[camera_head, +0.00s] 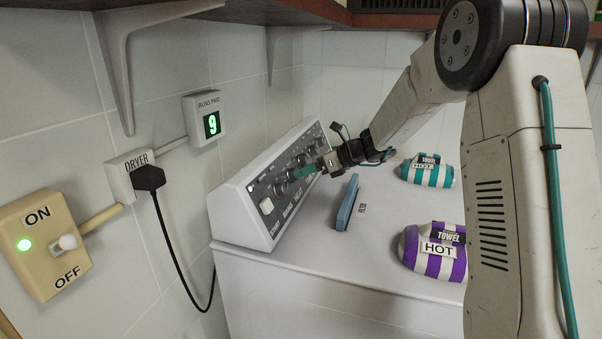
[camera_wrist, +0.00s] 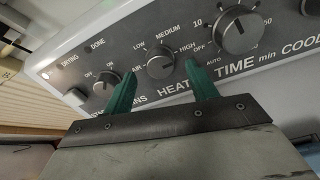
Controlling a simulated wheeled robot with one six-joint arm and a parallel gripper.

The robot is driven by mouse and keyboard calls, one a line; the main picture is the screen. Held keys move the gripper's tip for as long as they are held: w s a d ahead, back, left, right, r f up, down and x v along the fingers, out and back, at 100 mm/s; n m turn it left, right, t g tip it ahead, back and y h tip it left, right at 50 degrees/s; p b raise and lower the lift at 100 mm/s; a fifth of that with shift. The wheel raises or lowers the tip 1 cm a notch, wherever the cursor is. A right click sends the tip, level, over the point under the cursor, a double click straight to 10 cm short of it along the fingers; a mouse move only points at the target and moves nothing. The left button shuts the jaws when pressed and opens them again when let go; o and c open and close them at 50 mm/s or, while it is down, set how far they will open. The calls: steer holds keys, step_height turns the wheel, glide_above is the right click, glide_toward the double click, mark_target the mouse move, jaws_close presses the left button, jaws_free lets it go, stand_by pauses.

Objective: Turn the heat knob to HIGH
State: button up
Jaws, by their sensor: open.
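The heat knob (camera_wrist: 160,64) is a dark round knob with a light rim on the grey control panel (camera_wrist: 75,57). LOW, MEDIUM and HIGH are printed around it, and HEAT below it. I cannot tell which mark its pointer is at. My gripper (camera_wrist: 159,68) has two teal fingers, open, one on each side of the heat knob in the wrist view. Whether they touch it is unclear. In the head view, my gripper (camera_head: 302,172) reaches the panel from the right and hides some of the knobs.
The time knob (camera_wrist: 238,31) sits right of the heat knob, an on/off knob (camera_wrist: 104,86) to its left. A wall switch (camera_head: 45,245) shows a green light.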

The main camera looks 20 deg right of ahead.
steer(key=v, duration=0.5)
steer(key=shift+w, duration=0.1)
stand_by(0.3)
steer(key=s+a+f+n+g+h, duration=0.25)
steer(key=s+n+g, duration=0.35)
steer(key=s+n, duration=0.85)
steer(key=s+r+n+h, duration=0.2)
steer(key=s+n+h, duration=0.2)
steer(key=s, duration=1.1)
steer(key=s+r+n+h, duration=0.2)
steer(key=s+n, duration=0.7)
steer(key=s, duration=0.6)
steer(key=shift+a+r+h, duration=0.25)
steer(key=shift+r+h, duration=0.05)
steer(key=shift+h, duration=0.55)
steer(key=shift+s, duration=0.1)
